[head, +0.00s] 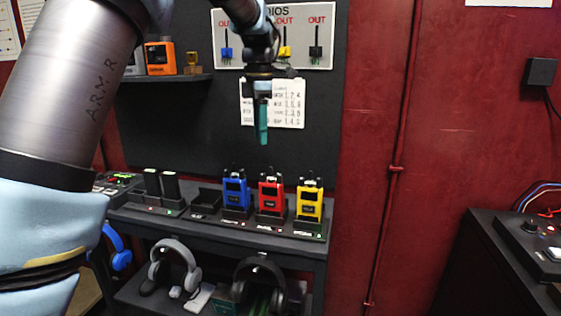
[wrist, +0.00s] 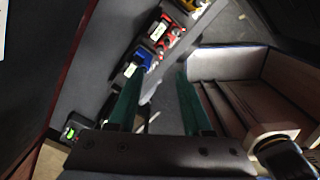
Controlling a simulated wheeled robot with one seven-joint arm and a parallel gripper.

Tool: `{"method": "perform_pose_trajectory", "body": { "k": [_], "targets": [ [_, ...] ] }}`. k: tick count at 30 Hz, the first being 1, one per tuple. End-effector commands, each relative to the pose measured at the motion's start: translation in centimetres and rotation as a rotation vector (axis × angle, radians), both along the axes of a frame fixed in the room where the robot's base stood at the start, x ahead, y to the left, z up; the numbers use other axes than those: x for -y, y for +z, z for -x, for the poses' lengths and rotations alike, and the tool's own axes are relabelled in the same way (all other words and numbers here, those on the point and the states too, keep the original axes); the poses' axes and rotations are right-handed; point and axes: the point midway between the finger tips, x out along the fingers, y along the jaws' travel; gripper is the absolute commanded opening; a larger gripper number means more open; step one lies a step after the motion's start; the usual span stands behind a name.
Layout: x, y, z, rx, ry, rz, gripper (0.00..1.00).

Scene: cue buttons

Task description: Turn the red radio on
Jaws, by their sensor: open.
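The red radio (head: 271,195) stands upright in a dark charging dock on the shelf top in the head view, between the blue radio (head: 236,192) and the yellow radio (head: 310,200). My gripper (head: 263,135) hangs above and in front of the radios, its teal fingers pointing down, apart from them. In the wrist view my gripper (wrist: 155,95) shows two green fingers spread apart with nothing between them. The red radio (wrist: 168,38) shows small near the top there, beyond the fingertips, with the blue radio (wrist: 142,60) nearer. The red radio's switch is too small to make out.
An empty dock (head: 206,200) and two dark battery-like blocks (head: 160,185) stand left of the radios. A wall shelf (head: 165,78) holds an orange device (head: 160,57). A dark console (head: 505,250) stands at right.

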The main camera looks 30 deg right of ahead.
Motion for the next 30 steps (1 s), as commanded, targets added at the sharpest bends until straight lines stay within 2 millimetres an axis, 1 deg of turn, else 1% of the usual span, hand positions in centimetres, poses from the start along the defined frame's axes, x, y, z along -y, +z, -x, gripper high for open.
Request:
{"method": "perform_pose_trajectory", "body": {
  "k": [2,5,8,15,18,24,30],
  "targets": [
    [0.3,-0.1,0.1,-0.001,0.014,-0.002,0.50],
    [0.3,-1.1,0.1,-0.002,0.016,-0.003,0.50],
    [0.2,-2.7,0.1,-0.003,0.016,-0.004,0.50],
    [0.2,-7.1,0.0,-0.003,0.014,-0.004,0.50],
    [0.2,-8.6,-0.1,-0.002,0.014,-0.003,0.50],
    [0.2,-10.4,-0.1,-0.001,0.014,-0.002,0.50],
    [0.2,-10.7,-0.2,0.001,0.014,-0.001,0.50]
  ]
}}
